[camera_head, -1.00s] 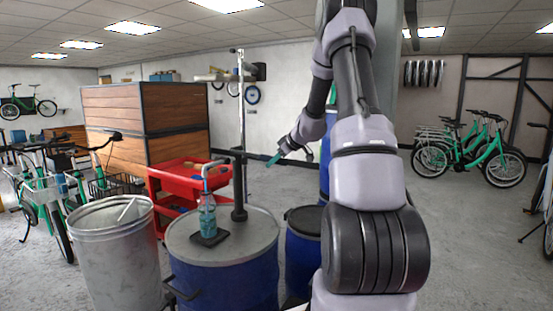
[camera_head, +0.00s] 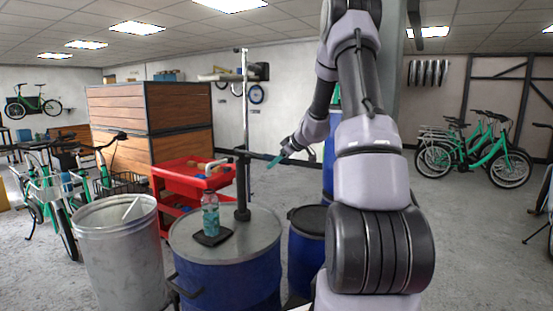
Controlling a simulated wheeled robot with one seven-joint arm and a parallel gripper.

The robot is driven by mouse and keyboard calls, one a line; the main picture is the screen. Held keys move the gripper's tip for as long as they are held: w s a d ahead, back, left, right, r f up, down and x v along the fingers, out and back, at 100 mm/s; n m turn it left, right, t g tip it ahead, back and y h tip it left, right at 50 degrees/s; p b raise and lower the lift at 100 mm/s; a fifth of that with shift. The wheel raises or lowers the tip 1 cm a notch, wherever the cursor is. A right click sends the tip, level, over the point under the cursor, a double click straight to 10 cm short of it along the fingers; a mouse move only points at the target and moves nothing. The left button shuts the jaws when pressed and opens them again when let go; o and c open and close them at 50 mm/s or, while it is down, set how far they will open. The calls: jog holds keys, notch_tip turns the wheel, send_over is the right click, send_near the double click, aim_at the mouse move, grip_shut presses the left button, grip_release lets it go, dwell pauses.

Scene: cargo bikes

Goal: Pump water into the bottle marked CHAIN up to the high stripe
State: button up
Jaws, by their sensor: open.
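A small clear bottle (camera_head: 210,216) with teal colouring stands upright on a dark square pad on the drum lid (camera_head: 263,229). Its marking, stripes and water level are too small to read. The pump (camera_head: 242,190) rises from the lid behind and right of the bottle, with a tall thin rod above. A dark bar extends right from the pump column towards my gripper (camera_head: 277,160). My gripper is open, right of the pump and higher than the bottle. I cannot tell whether it touches the bar.
A metal bin (camera_head: 118,255) stands left of the blue drum, and a lidded blue barrel (camera_head: 307,250) stands right. A red cart (camera_head: 180,184) is behind. Green bikes stand left and far right.

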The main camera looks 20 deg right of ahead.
notch_tip(320, 180, up, 10)
jog(key=shift+f, duration=0.1)
dwell(1.0)
